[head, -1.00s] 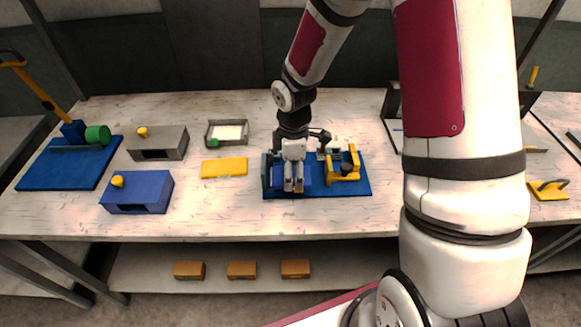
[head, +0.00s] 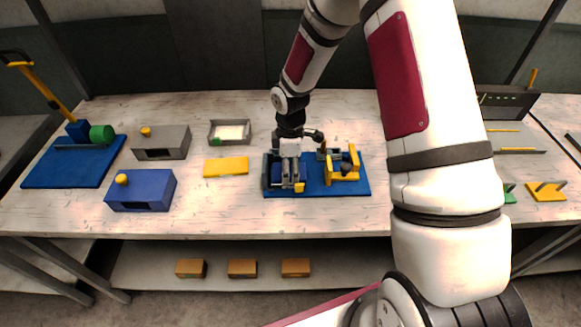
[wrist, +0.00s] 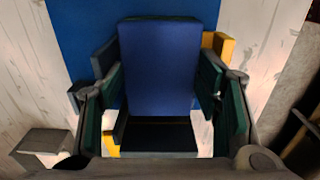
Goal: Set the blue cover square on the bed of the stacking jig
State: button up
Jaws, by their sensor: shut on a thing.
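The stacking jig (head: 350,189) is a blue base plate with grey stops and a yellow clamp on its right side. My gripper (head: 292,183) is low over the left part of the jig. In the wrist view my gripper (wrist: 160,95) has its green-padded fingers on both sides of the blue cover (wrist: 158,60), shut on it. The cover looks roughly square to the fingers. A grey stop (wrist: 103,58) stands close to its left side and a yellow part (wrist: 226,45) to its right. The bed under the cover is hidden, so I cannot tell whether they touch.
A yellow plate (head: 226,167) lies left of the jig. A blue box (head: 140,192), a grey box (head: 162,143) and a grey tray (head: 230,122) stand farther left. The bench front (head: 230,215) is clear.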

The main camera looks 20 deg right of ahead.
aim_at(291, 171)
jog(key=shift+f, duration=0.15)
jog(key=o, duration=0.9)
jog(key=shift+c, duration=0.2)
jog(key=s+r+m+t+h+b, duration=0.1)
jog(key=s+r+m, duration=0.3)
jog(key=r, duration=1)
jog(key=s+r+m+t, duration=0.1)
jog(key=s+r+m, duration=0.35)
jog(key=r, duration=0.95)
jog(key=s+r+m+t, duration=0.1)
jog(key=s+r+m, duration=0.2)
jog(key=s, duration=0.4)
jog(key=s+r+m+t+y, duration=0.1)
jog(key=s+r+m+t, duration=0.1)
jog(key=s, duration=0.6)
jog(key=shift+s+r+m+t, duration=0.3)
jog(key=shift+r+m, duration=0.15)
jog(key=shift+r, duration=0.3)
